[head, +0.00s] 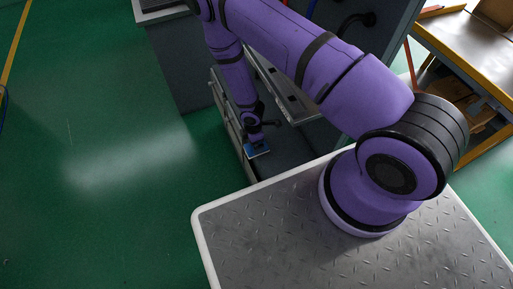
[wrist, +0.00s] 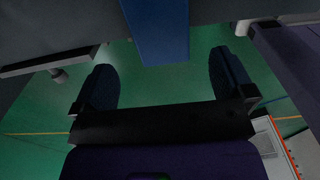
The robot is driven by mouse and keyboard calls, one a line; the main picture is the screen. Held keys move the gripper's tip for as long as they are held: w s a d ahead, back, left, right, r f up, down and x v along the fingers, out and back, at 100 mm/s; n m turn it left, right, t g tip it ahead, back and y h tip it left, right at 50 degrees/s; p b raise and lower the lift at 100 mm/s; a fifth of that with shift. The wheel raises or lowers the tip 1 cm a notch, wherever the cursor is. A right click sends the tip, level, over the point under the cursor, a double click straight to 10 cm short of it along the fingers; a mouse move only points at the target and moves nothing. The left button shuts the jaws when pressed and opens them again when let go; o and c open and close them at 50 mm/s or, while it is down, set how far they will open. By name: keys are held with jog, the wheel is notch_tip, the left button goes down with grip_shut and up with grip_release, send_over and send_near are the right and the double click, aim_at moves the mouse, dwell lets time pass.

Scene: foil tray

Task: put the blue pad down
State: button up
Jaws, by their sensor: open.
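The blue pad (head: 258,150) is small and flat in the head view, right by my gripper (head: 256,138) at the low grey unit. In the wrist view the blue pad (wrist: 160,32) is at the top centre, sticking out past the edge of a dark grey surface. My gripper (wrist: 165,82) is open, its two dark fingers wide apart. The pad lies beyond the fingertips and lined up with the gap, with green floor showing between. No finger appears to touch it. The pad's far end is cut off by the frame.
A grey cabinet (head: 178,65) and an open grey unit with a ledge (head: 285,92) stand close around my arm. A yellow-edged workbench (head: 470,42) is at the upper right. The green floor (head: 90,130) on the left is clear.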

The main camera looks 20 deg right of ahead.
jog(key=shift+s+a+f, duration=0.1)
jog(key=shift+f, duration=2.5)
jog(key=c, duration=1.1)
jog(key=shift+o, duration=0.2)
jog(key=shift+r, duration=0.2)
jog(key=shift+r, duration=0.55)
notch_tip(320, 180, up, 2)
jog(key=s+d, duration=0.1)
jog(key=s, duration=0.4)
jog(key=s+d+r, duration=0.1)
jog(key=s, duration=0.9)
jog(key=shift+s+d+r, duration=0.3)
jog(key=shift+s+d, duration=0.1)
